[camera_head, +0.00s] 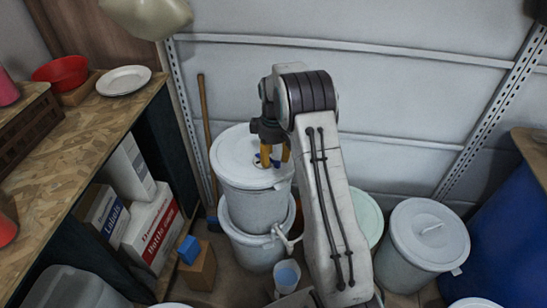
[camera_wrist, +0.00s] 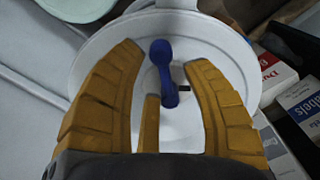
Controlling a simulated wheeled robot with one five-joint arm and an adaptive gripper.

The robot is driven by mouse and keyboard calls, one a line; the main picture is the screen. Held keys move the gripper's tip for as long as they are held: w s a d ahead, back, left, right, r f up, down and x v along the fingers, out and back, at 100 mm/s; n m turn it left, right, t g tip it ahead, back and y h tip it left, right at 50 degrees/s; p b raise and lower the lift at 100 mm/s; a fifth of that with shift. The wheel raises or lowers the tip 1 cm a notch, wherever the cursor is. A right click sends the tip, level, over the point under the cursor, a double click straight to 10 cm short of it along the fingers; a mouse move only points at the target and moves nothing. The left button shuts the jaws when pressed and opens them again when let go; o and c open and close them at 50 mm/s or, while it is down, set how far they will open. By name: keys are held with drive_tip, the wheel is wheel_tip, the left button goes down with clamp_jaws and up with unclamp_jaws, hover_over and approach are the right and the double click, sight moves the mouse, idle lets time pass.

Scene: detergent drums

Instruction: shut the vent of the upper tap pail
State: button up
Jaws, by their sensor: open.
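The upper pail (camera_head: 252,196) is pale grey with a white lid (camera_head: 233,150) and stands on a lower pail (camera_head: 252,247). Its lid also fills the middle of the wrist view (camera_wrist: 102,62). The vent (camera_wrist: 161,62) is a blue lever with a round knob, lying across the lid from a blue pivot; a short dark mark is beside the pivot. In the head view my gripper partly hides the blue vent (camera_head: 262,162). My gripper (camera_head: 275,156) is open over the lid. In the wrist view its yellow fingers (camera_wrist: 165,58) are on both sides of the lever, apart from it.
A white tap (camera_head: 288,239) sticks out low on the stack, with a blue-filled cup (camera_head: 287,275) below. Another lidded pail (camera_head: 424,243) stands right, before a blue drum (camera_head: 510,240). A wooden bench (camera_head: 75,135) is left. A broom handle (camera_head: 205,125) leans behind the stack.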

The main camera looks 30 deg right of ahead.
drive_tip(key=shift+f, duration=0.35)
drive_tip(key=shift+c, duration=0.3)
clamp_jaws()
drive_tip(key=shift+s, duration=0.1)
idle(0.4)
